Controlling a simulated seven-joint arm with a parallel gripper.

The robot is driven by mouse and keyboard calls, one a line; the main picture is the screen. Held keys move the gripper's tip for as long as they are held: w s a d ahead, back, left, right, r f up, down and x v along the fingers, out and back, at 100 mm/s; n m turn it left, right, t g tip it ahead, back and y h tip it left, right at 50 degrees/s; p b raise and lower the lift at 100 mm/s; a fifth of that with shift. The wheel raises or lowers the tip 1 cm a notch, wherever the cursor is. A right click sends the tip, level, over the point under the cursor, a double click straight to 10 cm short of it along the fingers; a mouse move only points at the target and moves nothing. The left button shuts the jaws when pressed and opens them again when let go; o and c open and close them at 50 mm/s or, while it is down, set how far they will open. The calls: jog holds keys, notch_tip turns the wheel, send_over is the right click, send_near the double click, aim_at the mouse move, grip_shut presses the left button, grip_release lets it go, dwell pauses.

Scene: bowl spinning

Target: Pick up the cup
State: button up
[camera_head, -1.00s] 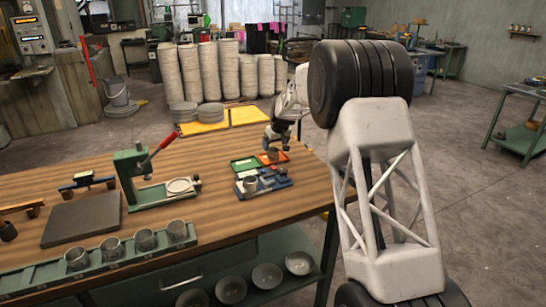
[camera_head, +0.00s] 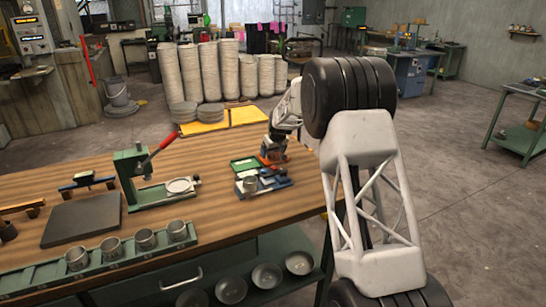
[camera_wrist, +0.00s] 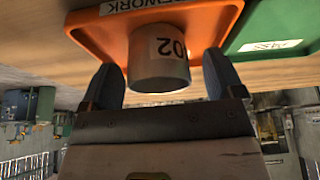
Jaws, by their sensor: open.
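A grey metal cup (camera_wrist: 158,72) with a white number label sits on an orange tray (camera_wrist: 92,32) marked "REWORK". My gripper (camera_wrist: 161,82) is open, with one finger on each side of the cup in the wrist view. I cannot tell whether either finger touches it. In the head view my gripper (camera_head: 272,152) is low over the orange tray (camera_head: 266,162), near the right end of the bench, and mostly hides this cup. Another grey cup (camera_head: 250,184) stands on a blue and grey fixture just in front.
A green tray (camera_head: 244,164) adjoins the orange one on the left. A green press with a red lever (camera_head: 137,172) stands further left. A green rack (camera_head: 110,254) with several cups lines the front edge. Yellow mats (camera_head: 205,127) lie behind.

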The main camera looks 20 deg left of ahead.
dwell(0.4)
jog(key=c, duration=1)
jog(key=shift+r, duration=0.1)
notch_tip(320, 180, up, 10)
dwell(0.7)
jog(key=s+a+f, duration=0.2)
jog(key=s+a, duration=0.7)
jog(key=shift+s+a+f, duration=0.1)
